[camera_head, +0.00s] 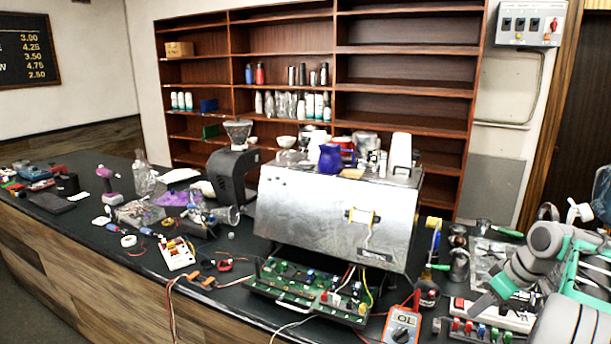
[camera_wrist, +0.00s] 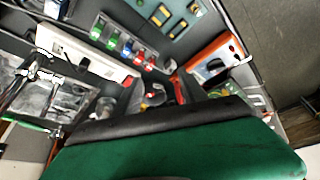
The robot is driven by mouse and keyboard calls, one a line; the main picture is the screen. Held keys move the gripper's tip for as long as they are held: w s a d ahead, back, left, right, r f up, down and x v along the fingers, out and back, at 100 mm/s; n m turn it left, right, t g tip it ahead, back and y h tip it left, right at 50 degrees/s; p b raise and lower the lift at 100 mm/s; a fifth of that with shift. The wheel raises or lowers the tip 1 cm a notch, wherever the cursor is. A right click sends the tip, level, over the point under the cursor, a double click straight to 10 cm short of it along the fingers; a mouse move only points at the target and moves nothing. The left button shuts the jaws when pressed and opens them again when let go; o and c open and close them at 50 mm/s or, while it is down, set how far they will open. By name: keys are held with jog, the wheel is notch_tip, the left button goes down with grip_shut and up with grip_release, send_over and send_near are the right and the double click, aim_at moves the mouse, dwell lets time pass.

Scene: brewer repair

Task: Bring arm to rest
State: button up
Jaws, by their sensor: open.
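My arm comes in from the right edge of the head view, grey with green bands, and bends down over the right end of the counter (camera_head: 75,235). My gripper (camera_head: 484,303) hangs at its end, low over the power strip with coloured switches (camera_head: 482,326). It is open, and I see nothing held in it. A green and black part of my gripper (camera_wrist: 165,140) fills the bottom of the wrist view. Beyond it lie the coloured switches (camera_wrist: 122,42) and an orange multimeter (camera_wrist: 212,58). My fingertips are small and partly unclear in the head view.
A steel brewer (camera_head: 310,215) stands mid-counter with a green circuit board (camera_head: 310,290) pulled out in front. The multimeter (camera_head: 402,326) and loose wires lie near the front edge. A black grinder (camera_head: 232,180) stands left of it. Tools crowd the right end.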

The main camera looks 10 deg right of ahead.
jog(key=w+a+r+m, duration=0.1)
jog(key=a+r, duration=0.1)
jog(key=a, duration=0.9)
jog(key=a+r+m, duration=0.1)
jog(key=a+r, duration=0.1)
jog(key=a, duration=1)
jog(key=s+a+f+m, duration=0.1)
jog(key=s+a+f, duration=0.1)
jog(key=s+a, duration=0.4)
jog(key=s+a+f+h, duration=0.1)
jog(key=s+a+f, duration=0.2)
jog(key=s+a, duration=0.4)
jog(key=shift+s+a+f+m+h, duration=0.2)
jog(key=shift+s+f+m+h, duration=0.1)
jog(key=shift+s+m, duration=0.15)
jog(key=shift+c, duration=0.2)
